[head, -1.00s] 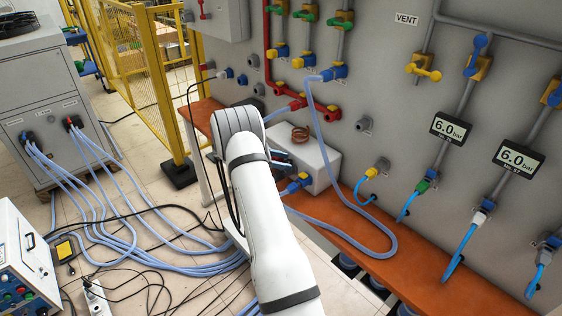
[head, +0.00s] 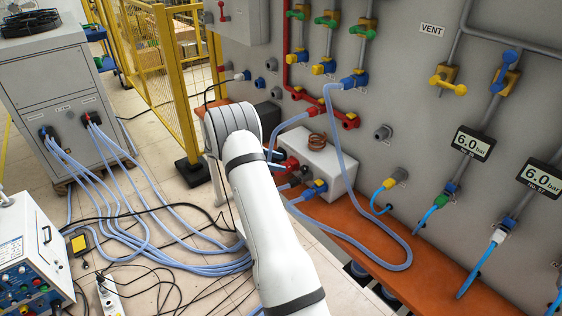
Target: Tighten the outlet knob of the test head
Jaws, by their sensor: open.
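The test head appears to be the white box (head: 332,160) with a copper coil (head: 317,140) on top, standing on the orange bench. Which is the outlet knob I cannot tell for certain. My gripper (head: 274,160) is mostly hidden behind my white arm; pale blue finger-like tips show just left of the red fitting, open. Whether they touch anything is not clear.
A blue hose (head: 370,255) loops over the orange bench (head: 440,290). The grey panel (head: 400,110) behind carries valves and pipes. Hoses and cables cover the floor at left, near a grey cabinet (head: 50,100). A yellow fence (head: 170,90) stands behind.

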